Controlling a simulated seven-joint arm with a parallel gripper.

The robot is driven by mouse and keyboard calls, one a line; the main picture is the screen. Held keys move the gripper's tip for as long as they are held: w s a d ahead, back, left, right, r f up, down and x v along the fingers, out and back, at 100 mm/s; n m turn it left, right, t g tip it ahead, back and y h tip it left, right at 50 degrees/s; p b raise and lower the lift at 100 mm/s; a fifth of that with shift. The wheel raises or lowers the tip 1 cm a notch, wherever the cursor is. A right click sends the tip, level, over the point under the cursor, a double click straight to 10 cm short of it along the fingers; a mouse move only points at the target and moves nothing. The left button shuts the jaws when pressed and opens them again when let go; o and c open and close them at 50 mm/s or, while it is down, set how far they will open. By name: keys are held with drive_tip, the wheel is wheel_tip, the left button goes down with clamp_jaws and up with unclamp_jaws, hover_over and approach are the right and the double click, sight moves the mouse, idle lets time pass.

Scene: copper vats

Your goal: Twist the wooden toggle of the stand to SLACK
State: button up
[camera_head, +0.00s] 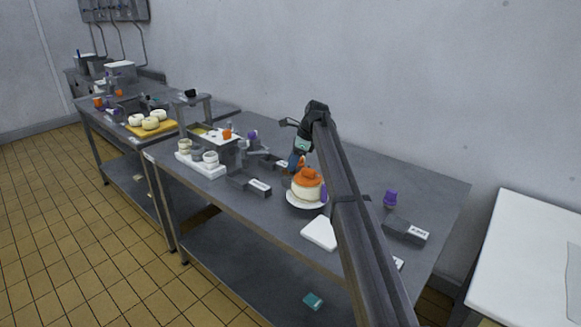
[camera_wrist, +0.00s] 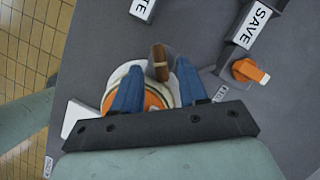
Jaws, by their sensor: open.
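In the wrist view, a brown wooden piece, which looks like the toggle (camera_wrist: 158,55), stands between the tips of my open gripper (camera_wrist: 157,66). I see a gap on both sides of it. Behind the fingers is a round white and orange thing (camera_wrist: 150,101), partly hidden; I cannot tell whether it belongs to the stand. In the head view my gripper (camera_head: 297,161) is low over the table, just behind a cream round thing with an orange top (camera_head: 306,191). The toggle is not clear there. Small labels beside the gripper are too small to read.
A grey block labelled SAVE (camera_wrist: 255,25) and an orange knob (camera_wrist: 248,71) lie to the right in the wrist view. A white slab (camera_head: 319,233), a purple knob (camera_head: 390,198) and a grey labelled block (camera_head: 405,231) are on the table (camera_head: 430,190). A white tray with cups (camera_head: 203,168) stands left.

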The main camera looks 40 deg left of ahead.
drive_tip(key=shift+x, duration=1.2)
clamp_jaws()
